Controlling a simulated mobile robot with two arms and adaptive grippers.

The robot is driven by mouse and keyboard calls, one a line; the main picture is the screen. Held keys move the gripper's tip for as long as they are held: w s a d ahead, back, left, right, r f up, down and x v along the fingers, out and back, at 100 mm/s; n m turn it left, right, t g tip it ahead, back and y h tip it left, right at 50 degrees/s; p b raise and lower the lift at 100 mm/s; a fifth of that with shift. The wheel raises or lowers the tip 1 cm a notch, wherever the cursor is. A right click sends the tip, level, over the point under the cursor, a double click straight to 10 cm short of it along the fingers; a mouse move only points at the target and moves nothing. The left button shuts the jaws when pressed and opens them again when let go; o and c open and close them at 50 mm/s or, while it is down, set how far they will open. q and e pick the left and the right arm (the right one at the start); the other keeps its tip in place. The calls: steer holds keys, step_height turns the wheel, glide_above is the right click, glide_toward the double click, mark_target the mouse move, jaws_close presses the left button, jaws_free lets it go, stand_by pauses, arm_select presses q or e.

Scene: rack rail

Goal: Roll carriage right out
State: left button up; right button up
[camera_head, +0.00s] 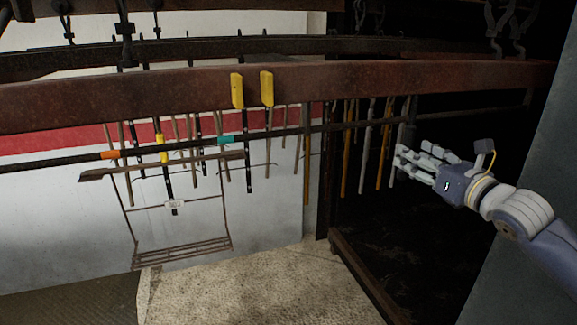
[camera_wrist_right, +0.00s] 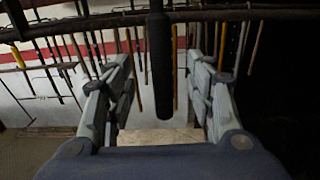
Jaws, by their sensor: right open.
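A reddish-brown rail beam (camera_head: 330,85) runs across the head view, with two yellow pieces (camera_head: 252,89) on it. Several long rods hang below it in a row. My right gripper (camera_head: 408,160) is open below the right part of the beam, close to the hanging rods. In the right wrist view a thick dark vertical bar (camera_wrist_right: 160,65) hangs between the open fingers, which do not close on it. Which hanging part is the right carriage, I cannot tell for sure. My left gripper is not in view.
A wire frame with a shelf (camera_head: 185,248) hangs at the left. A thin dark bar with orange and teal bands (camera_head: 70,159) runs below the beam. A grey panel (camera_head: 545,150) stands at the right. Pale floor (camera_head: 250,290) shows clear in front.

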steer(key=shift+p+x, duration=1.1)
steer(key=shift+x, duration=0.1)
steer(key=shift+d, duration=0.1)
jaws_close()
